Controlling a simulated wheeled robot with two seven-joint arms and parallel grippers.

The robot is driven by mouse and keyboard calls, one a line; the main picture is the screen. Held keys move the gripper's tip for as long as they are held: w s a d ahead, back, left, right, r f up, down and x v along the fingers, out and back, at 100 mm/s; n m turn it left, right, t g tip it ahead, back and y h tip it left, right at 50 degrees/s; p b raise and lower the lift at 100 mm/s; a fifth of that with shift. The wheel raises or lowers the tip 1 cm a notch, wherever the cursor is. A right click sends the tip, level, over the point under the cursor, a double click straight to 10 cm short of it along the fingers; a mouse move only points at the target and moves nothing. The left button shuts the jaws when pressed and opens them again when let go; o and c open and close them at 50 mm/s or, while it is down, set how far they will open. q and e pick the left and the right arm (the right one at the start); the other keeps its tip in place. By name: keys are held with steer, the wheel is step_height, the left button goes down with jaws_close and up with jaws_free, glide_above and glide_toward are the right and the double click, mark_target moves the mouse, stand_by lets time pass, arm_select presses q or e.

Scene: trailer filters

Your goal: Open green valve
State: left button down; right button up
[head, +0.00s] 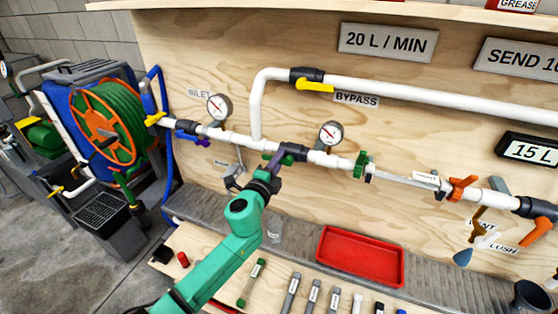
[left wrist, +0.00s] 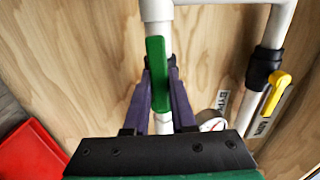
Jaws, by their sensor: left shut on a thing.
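The green valve handle (left wrist: 157,75) shows upright in the left wrist view, lying in line with the white pipe (left wrist: 158,10) behind it. My left gripper (left wrist: 160,82) has its two purple fingers on either side of the handle and is shut on it. In the head view my left gripper (head: 275,161) reaches up to the white pipe between the two gauges, and its fingers partly hide the handle there. My right gripper is not in view.
A yellow bypass handle (head: 315,85) sits on the upper pipe. A left gauge (head: 219,107) and a right gauge (head: 330,133) flank my gripper. An orange handle (head: 462,187) is further right. A red tray (head: 361,256) and several labelled parts lie on the bench below.

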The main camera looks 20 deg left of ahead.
arm_select(q)
steer(key=shift+m, duration=0.3)
steer(key=c, duration=0.7)
jaws_free()
steer(key=shift+c, duration=0.2)
steer(key=s+b, duration=0.3)
steer(key=s, duration=1.1)
steer(key=shift+s+a, duration=0.3)
steer(key=shift+a, duration=0.15)
